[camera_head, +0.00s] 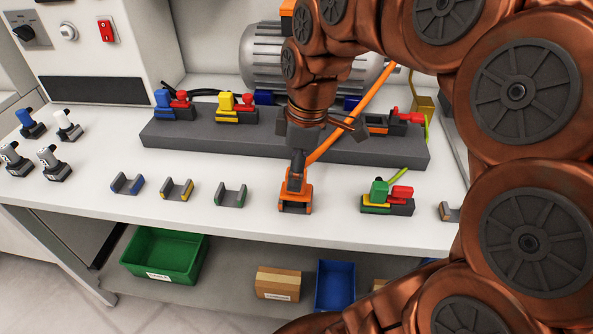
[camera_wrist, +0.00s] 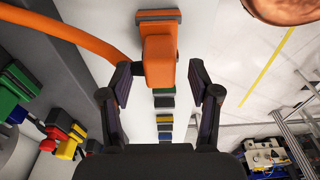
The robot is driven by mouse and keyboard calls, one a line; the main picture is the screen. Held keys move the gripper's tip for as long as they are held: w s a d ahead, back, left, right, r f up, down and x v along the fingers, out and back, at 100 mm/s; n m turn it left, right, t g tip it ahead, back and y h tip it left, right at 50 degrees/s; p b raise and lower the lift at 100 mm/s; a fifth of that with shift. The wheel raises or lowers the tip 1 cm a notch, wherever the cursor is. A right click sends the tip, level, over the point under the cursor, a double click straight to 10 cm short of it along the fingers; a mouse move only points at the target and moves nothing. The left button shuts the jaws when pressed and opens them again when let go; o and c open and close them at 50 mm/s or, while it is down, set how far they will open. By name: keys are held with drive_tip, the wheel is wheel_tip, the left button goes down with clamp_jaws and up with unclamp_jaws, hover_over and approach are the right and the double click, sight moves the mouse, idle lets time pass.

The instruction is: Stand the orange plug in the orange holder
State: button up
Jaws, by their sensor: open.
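The orange plug (camera_head: 296,182) stands upright at the orange holder (camera_head: 295,207) near the front edge of the table, and looks seated in it. Its orange cable (camera_head: 346,123) runs up to the right. My gripper (camera_head: 318,133) is above the plug with its fingers spread. In the wrist view the orange plug (camera_wrist: 159,62) lies between the two open fingers of my gripper (camera_wrist: 159,76), with a visible gap on each side. The orange holder (camera_wrist: 157,17) shows beyond the plug there.
Empty blue (camera_head: 127,184), yellow (camera_head: 177,189) and green (camera_head: 230,194) holders stand left of the orange one. A green plug (camera_head: 379,190) sits right. The dark grey rail (camera_head: 200,138) with connectors lies behind. Several loose plugs (camera_head: 66,125) stand at the far left.

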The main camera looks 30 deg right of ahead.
wheel_tip(320, 180, up, 16)
drive_tip(key=d+p, duration=0.1)
drive_tip(key=p, duration=0.1)
drive_tip(key=shift+s+f, duration=0.15)
drive_tip(key=shift+s, duration=0.25)
idle(0.5)
drive_tip(key=s+a+f+m+g+p, duration=0.1)
drive_tip(key=s+a+f+m+p, duration=0.2)
drive_tip(key=s+f, duration=0.4)
drive_tip(key=s+a+f+m+g+h+p, duration=0.1)
drive_tip(key=s+a+f+m+p, duration=0.2)
drive_tip(key=s+a+f+m, duration=0.3)
drive_tip(key=shift+s+f+m+g, duration=0.3)
drive_tip(key=shift+s+f+m, duration=0.2)
drive_tip(key=shift+s+f, duration=0.55)
